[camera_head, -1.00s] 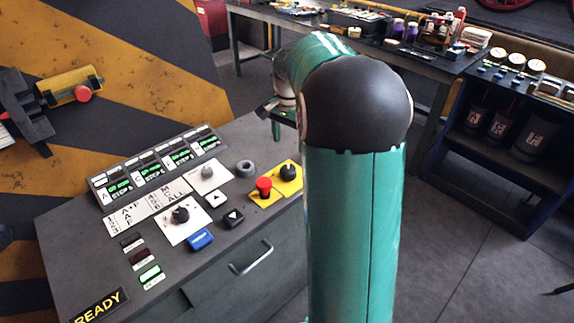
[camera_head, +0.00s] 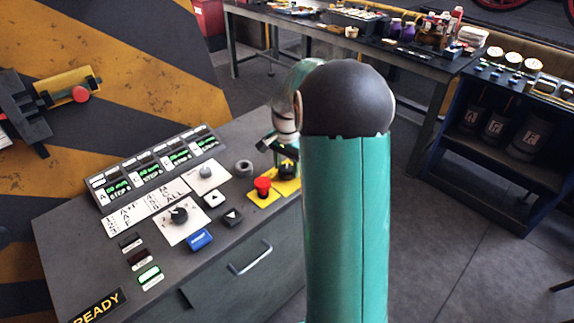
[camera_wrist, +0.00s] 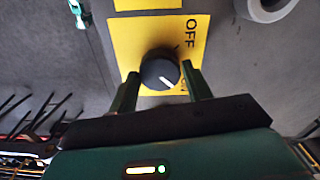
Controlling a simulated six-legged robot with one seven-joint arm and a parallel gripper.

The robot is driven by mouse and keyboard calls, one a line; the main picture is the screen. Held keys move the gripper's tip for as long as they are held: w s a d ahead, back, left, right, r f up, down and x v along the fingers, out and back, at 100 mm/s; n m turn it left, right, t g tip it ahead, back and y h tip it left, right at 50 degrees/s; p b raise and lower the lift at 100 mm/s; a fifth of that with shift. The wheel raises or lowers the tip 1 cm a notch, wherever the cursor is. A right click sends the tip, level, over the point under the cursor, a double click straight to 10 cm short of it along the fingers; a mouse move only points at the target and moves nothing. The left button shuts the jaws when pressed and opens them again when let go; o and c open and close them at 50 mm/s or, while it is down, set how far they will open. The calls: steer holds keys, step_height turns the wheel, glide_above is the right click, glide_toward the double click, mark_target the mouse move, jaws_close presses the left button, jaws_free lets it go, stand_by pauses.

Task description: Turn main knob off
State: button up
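The main knob (camera_wrist: 159,70) is a round black knob with a short white mark, on a yellow plate (camera_wrist: 203,40). "OFF" is printed at the plate's upper right; the lettering lower right is mostly hidden by a finger. The white mark points to the lower right, away from "OFF". My gripper (camera_wrist: 162,75) is open, with one green finger on each side of the knob. I cannot tell whether either finger touches it. In the head view the knob (camera_head: 287,169) sits at the console's right edge, just below my gripper (camera_head: 272,146).
A red emergency button (camera_head: 262,186) stands on yellow close left of the knob. A grey ring (camera_head: 244,167), an arrow button (camera_head: 232,217) and a blue button (camera_head: 200,239) are nearby on the console. A workbench (camera_head: 300,24) stands behind.

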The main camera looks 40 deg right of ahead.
steer(key=c, duration=0.5)
steer(key=shift+n, duration=0.5)
steer(key=n, duration=0.2)
steer(key=shift+n, duration=0.4)
steer(key=n, duration=0.4)
steer(key=shift+n, duration=0.3)
steer(key=n, duration=0.4)
steer(key=shift+n, duration=0.3)
steer(key=n, duration=0.4)
steer(key=shift+n, duration=0.4)
